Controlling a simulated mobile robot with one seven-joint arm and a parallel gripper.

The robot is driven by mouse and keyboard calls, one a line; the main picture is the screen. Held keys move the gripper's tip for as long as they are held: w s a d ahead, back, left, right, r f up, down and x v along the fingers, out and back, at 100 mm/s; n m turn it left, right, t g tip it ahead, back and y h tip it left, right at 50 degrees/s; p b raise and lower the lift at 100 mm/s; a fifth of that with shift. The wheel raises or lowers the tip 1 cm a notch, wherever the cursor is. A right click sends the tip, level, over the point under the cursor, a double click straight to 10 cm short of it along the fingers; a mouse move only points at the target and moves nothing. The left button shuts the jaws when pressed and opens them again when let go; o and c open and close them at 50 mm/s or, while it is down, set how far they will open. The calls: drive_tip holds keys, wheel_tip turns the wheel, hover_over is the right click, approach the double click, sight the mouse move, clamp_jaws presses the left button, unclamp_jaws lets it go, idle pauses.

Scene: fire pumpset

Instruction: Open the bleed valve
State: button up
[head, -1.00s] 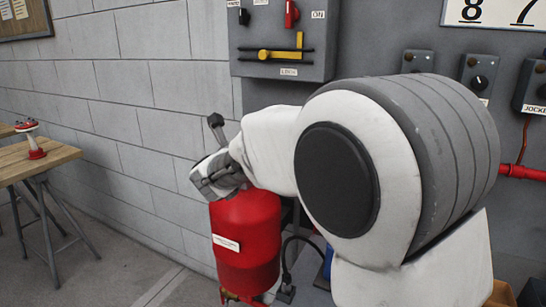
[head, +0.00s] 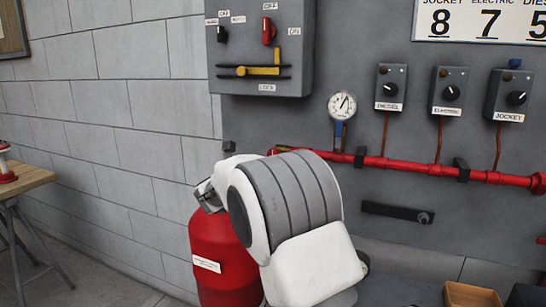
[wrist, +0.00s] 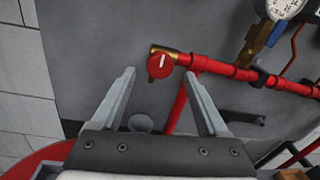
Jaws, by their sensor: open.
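A round red knob with a white mark (wrist: 160,66) sits at the brass-tipped left end of a red pipe (wrist: 215,68) in the wrist view. It looks like the bleed valve, but I see no label on it. The white mark stands roughly upright, slightly tilted. My gripper (wrist: 159,76) is open and empty, with the knob appearing between and just beyond its fingertips. I cannot tell the exact gap. In the head view the brass pipe end (head: 284,149) shows just above my arm, which hides the knob and my fingers.
A pressure gauge (head: 342,106) with a blue-handled fitting is right of the knob. A red tank (head: 218,255) stands below left. A grey switch box (head: 262,45) hangs above. Knob boxes labelled diesel, electric and jockey (head: 507,95) are at right. A wooden table (head: 28,178) is far left.

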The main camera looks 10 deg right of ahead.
drive_tip(key=x, duration=0.5)
drive_tip(key=shift+w+d, duration=0.1)
drive_tip(key=shift+d, duration=0.05)
clamp_jaws()
